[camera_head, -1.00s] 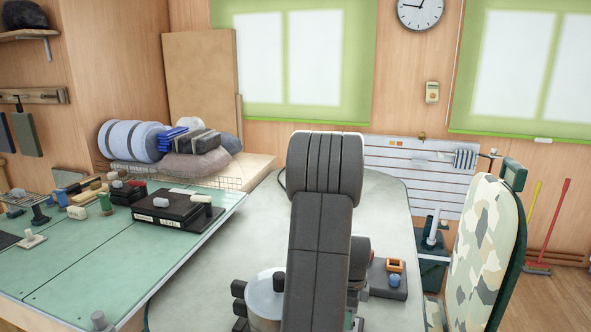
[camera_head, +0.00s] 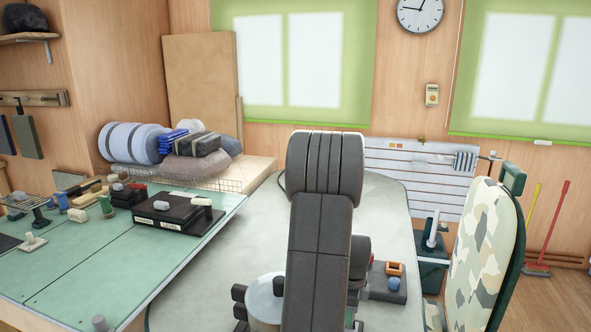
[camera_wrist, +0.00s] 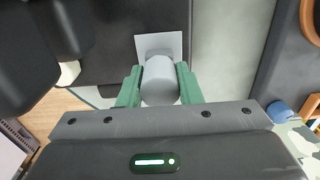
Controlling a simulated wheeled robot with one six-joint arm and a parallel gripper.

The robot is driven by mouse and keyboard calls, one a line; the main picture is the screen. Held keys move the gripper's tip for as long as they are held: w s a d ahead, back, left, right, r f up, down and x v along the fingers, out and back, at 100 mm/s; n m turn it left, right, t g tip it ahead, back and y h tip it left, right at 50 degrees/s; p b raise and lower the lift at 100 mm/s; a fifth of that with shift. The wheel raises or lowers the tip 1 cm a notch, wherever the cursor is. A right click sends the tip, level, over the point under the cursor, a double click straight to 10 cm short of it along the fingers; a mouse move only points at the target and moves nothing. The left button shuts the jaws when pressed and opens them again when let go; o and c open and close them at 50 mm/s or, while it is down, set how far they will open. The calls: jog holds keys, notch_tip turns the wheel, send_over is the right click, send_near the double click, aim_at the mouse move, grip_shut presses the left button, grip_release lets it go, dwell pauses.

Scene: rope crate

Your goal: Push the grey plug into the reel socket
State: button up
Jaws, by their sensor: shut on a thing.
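In the wrist view the grey plug (camera_wrist: 160,82) is a pale grey cylinder between the two green fingers of my gripper (camera_wrist: 160,92). The fingers are shut on its sides. Just beyond the plug is a flat light grey square plate (camera_wrist: 148,43) against a dark surface; I cannot tell whether it belongs to the plug or to the socket, or how deep the plug sits. The socket opening is hidden behind the plug. In the head view my arm covers the gripper and plug.
In the head view a dark block with an orange-framed piece (camera_head: 394,268) and a blue knob (camera_head: 394,283) lies right of my arm. A camouflage-covered board (camera_head: 485,250) stands at right. A green worktop (camera_head: 120,255) with many small items is at left.

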jog(key=shift+r, duration=0.3)
jog(key=shift+r+p, duration=1.85)
jog(key=shift+r, duration=0.6)
jog(key=shift+f, duration=0.1)
